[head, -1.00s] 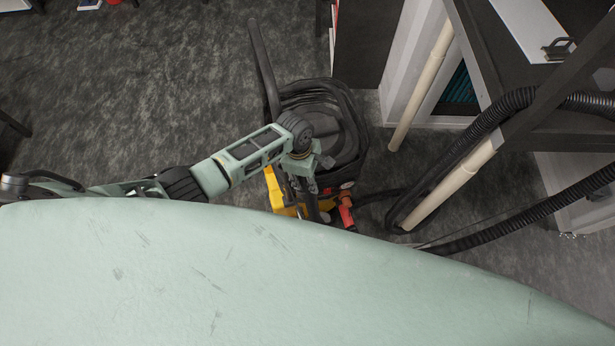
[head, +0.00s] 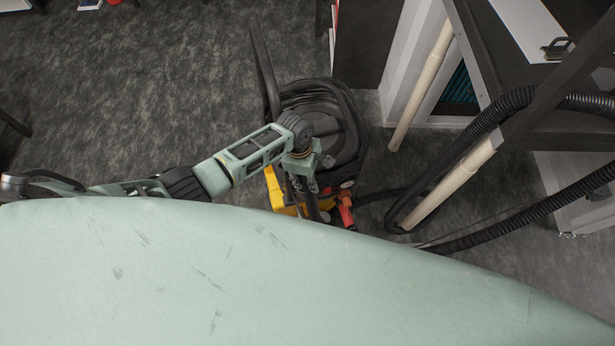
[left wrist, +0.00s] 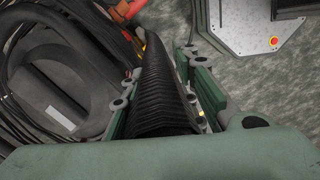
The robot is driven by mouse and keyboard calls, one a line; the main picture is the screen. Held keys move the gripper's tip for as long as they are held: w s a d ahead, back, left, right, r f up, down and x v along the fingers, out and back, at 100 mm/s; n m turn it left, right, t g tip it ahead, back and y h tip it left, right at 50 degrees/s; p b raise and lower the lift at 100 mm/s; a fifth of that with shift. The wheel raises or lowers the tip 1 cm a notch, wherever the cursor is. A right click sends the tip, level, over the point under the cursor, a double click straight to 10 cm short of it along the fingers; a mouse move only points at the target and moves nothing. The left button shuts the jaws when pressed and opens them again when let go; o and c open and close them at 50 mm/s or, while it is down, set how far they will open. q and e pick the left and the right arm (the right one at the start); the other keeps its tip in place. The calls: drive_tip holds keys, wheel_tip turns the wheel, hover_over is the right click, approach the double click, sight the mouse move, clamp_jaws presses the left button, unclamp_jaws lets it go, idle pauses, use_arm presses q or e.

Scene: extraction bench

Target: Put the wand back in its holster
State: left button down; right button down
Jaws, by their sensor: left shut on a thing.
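My left gripper (head: 306,186) reaches in from the left over the front of the black and yellow machine (head: 277,194). In the left wrist view its fingers (left wrist: 163,105) are shut on a black ribbed tube, which I take to be the wand (left wrist: 160,88). In the head view a dark tube (head: 313,206) shows just below the gripper, its lower end hidden by my pale green body. An orange-red part (head: 345,210) sits right beside it. I cannot make out the holster clearly. My right gripper is not in view.
A coiled black hose or cable (head: 350,115) lies on the machine, and a dark upright bar (head: 264,70) rises behind it. A black corrugated hose (head: 480,125) and cream pipes (head: 450,185) stand at the right by the bench frame.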

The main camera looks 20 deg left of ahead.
use_arm(q)
drive_tip(key=shift+s+f, duration=0.55)
drive_tip(key=shift+s, duration=0.2)
drive_tip(key=shift+s+d+f, duration=0.1)
drive_tip(key=shift+f, duration=0.2)
drive_tip(key=c, duration=1.3)
unclamp_jaws()
drive_tip(key=shift+r, duration=0.45)
drive_tip(key=r, duration=0.4)
drive_tip(key=w+a+r, duration=0.1)
drive_tip(key=r, duration=0.3)
drive_tip(key=w+a+r, duration=0.1)
drive_tip(key=r, duration=0.3)
drive_tip(key=shift+r, duration=0.35)
